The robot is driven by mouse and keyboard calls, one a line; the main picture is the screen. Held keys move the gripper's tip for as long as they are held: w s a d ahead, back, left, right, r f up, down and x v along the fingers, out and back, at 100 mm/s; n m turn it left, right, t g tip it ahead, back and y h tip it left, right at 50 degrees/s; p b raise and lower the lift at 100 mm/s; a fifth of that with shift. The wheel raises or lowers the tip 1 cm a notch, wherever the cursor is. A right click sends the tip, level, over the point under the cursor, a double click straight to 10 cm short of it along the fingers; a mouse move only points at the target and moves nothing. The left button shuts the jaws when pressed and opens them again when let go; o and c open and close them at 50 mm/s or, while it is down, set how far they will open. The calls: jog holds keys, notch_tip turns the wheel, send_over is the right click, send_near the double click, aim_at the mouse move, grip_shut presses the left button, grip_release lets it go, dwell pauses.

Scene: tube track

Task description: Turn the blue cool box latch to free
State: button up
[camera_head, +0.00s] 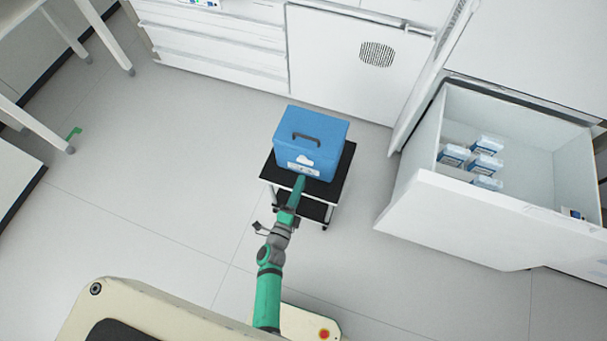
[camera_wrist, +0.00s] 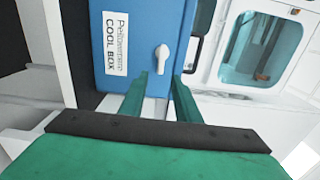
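The blue cool box (camera_head: 309,133) stands on a small black-topped cart, its lid shut, with a dark handle on top. In the wrist view, the blue front face (camera_wrist: 135,30) fills the upper middle and carries a white "COOL BOX" label. The white latch (camera_wrist: 162,55) is right of the label, a round hub with a short lever running mostly down in the picture. My gripper (camera_wrist: 161,80) is open, its two green fingers apart, with the latch just beyond and between the tips. No contact shows. In the head view my gripper (camera_head: 301,182) is at the box front.
The cart (camera_head: 341,172) has a lower black shelf. An open white drawer (camera_head: 470,220) at right holds several blue-and-white packs (camera_head: 487,145). White cabinets (camera_head: 335,45) stand behind the box. The floor (camera_head: 150,180) left of the cart is clear.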

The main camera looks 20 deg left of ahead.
jog(key=shift+s, duration=1.9)
jog(key=shift+a, duration=0.1)
jog(key=s+d+r+n+g, duration=0.1)
jog(key=s+d+r+n, duration=0.6)
jog(key=s+r+n, duration=0.2)
jog(key=s+d+r+n+g, duration=0.1)
jog(key=s+d+r+n, duration=0.6)
jog(key=s+r, duration=0.5)
jog(key=s+n, duration=0.2)
jog(key=shift+d+r+n+g+y, duration=0.2)
jog(key=shift+r+n+g+y, duration=0.05)
jog(key=shift+n+g+y, duration=0.05)
jog(key=shift+s, duration=0.1)
